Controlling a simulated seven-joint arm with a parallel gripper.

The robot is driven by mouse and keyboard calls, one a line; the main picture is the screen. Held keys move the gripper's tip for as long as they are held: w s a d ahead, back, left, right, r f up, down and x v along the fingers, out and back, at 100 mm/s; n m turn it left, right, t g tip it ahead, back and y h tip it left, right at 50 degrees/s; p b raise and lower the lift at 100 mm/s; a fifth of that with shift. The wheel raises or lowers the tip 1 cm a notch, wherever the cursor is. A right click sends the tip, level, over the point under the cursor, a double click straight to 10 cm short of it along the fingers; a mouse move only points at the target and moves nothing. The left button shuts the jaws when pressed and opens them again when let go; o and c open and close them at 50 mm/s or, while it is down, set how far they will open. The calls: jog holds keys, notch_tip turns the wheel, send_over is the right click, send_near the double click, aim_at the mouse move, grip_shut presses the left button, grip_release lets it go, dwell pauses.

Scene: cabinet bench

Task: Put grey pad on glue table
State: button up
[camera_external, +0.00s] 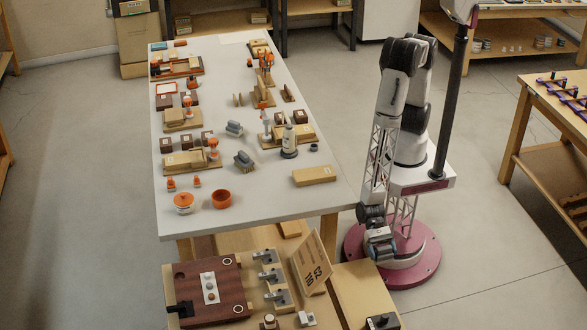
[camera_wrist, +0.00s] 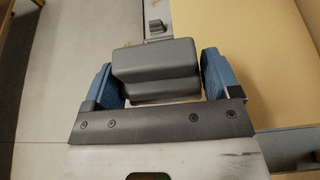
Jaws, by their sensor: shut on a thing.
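My gripper (camera_wrist: 160,80) is shut on a grey block-shaped pad (camera_wrist: 158,68). Its blue fingers press on the left and right sides of the pad in the wrist view. In the external view my gripper (camera_external: 381,255) hangs low, right of the upright cardboard panel and past the near end of the white-topped table (camera_external: 260,205); the held pad is too small to tell there. Two grey pad-like pieces (camera_external: 234,128) (camera_external: 244,160) stand on the white table. I cannot tell which surface is the glue table.
A low wooden bench (camera_external: 350,285) in front bears a brown board (camera_external: 212,285), several grey clamps (camera_external: 270,277) and an upright cardboard panel (camera_external: 312,262). Orange pots (camera_external: 184,203) and wooden pieces crowd the white table. A beige surface (camera_wrist: 250,60) lies right of my gripper.

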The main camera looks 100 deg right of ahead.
dwell(0.4)
notch_tip(320, 180, up, 32)
jog(key=r, duration=0.1)
jog(key=w+d+m+t, duration=0.2)
jog(key=w+d, duration=0.6)
jog(key=w, duration=0.2)
jog(key=w+d+m+t, duration=0.1)
jog(key=w+d+t, duration=0.1)
jog(key=w+d, duration=0.75)
jog(key=w+d+m+t+h, duration=0.1)
jog(key=w+d+m+t, duration=0.1)
jog(key=w+d, duration=0.8)
jog(key=w+d+m+t+h, duration=0.15)
jog(key=w+d, duration=0.45)
jog(key=d, duration=0.8)
jog(key=w+d+m+t+h, duration=0.2)
jog(key=d+m+t+h, duration=0.15)
jog(key=d, duration=2.25)
jog(key=s+d+m+t+h, duration=0.1)
jog(key=s+d+m, duration=0.15)
jog(key=d, duration=0.95)
jog(key=s+d+m+t+h, duration=0.1)
jog(key=s+d, duration=0.3)
jog(key=d, duration=0.9)
notch_tip(320, 180, down, 12)
jog(key=shift+w+a+r, duration=0.15)
jog(key=shift+w+a, duration=0.05)
jog(key=shift+a, duration=0.05)
